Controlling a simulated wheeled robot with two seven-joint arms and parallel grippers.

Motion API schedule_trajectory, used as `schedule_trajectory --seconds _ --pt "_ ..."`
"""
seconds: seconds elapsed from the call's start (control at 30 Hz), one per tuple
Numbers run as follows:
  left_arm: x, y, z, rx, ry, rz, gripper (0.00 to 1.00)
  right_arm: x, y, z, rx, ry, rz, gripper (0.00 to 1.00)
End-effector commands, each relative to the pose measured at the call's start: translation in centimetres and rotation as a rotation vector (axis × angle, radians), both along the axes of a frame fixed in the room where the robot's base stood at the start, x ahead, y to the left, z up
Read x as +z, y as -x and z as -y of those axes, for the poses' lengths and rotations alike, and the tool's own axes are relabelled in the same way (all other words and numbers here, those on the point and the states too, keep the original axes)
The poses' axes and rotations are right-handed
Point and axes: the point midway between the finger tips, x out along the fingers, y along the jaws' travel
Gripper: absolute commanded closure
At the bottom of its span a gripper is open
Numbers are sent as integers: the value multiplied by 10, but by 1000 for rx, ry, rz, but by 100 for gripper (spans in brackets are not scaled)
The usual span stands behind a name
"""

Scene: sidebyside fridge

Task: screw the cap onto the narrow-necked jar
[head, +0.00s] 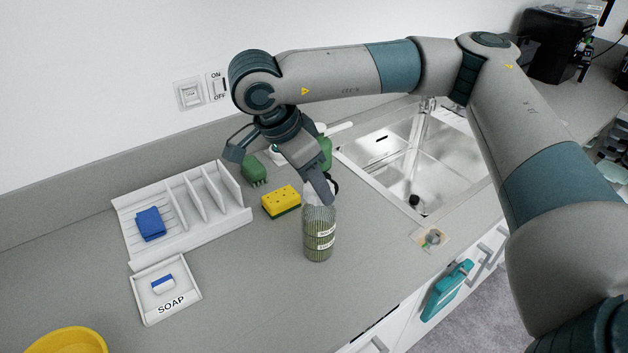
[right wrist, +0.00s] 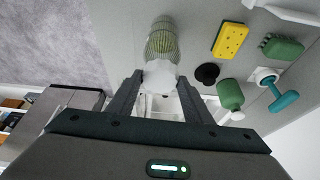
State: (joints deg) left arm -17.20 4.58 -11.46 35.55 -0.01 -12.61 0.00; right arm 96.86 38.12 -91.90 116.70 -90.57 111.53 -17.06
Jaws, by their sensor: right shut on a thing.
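The jar (head: 319,240), a ribbed glass with green contents and pale label bands, stands upright on the grey counter. It also shows in the right wrist view (right wrist: 161,42). The white cap (right wrist: 158,74) is at the jar's mouth, between the fingers of my right gripper (right wrist: 158,82). My right gripper (head: 318,194) comes down from above and is shut on the cap. In the head view the finger hides part of the cap. I cannot tell whether the cap is seated on the neck. My left gripper is not in view.
A yellow sponge (head: 281,202), a green brush (head: 254,171) and a green bottle (right wrist: 230,95) are near the jar. A white rack (head: 245,212), a soap dish (head: 190,304) and a yellow bowl (head: 68,342) lie left. The sink (head: 385,180) is right. The front counter is clear.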

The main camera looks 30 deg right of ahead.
Motion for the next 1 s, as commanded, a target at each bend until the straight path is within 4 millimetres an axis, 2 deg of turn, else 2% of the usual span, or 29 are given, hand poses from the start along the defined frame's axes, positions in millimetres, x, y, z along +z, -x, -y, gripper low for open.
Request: schedule_trajectory --seconds 0.37,0.4,0.47,1.0 --pt "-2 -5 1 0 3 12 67 -3 0 0 0 0 0 67" --pt "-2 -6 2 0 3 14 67 -2 0 0 0 0 0 45" --pt "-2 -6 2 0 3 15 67 -2 0 0 0 0 0 33" --pt "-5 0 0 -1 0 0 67 2 -1 -2 0 0 3 33"
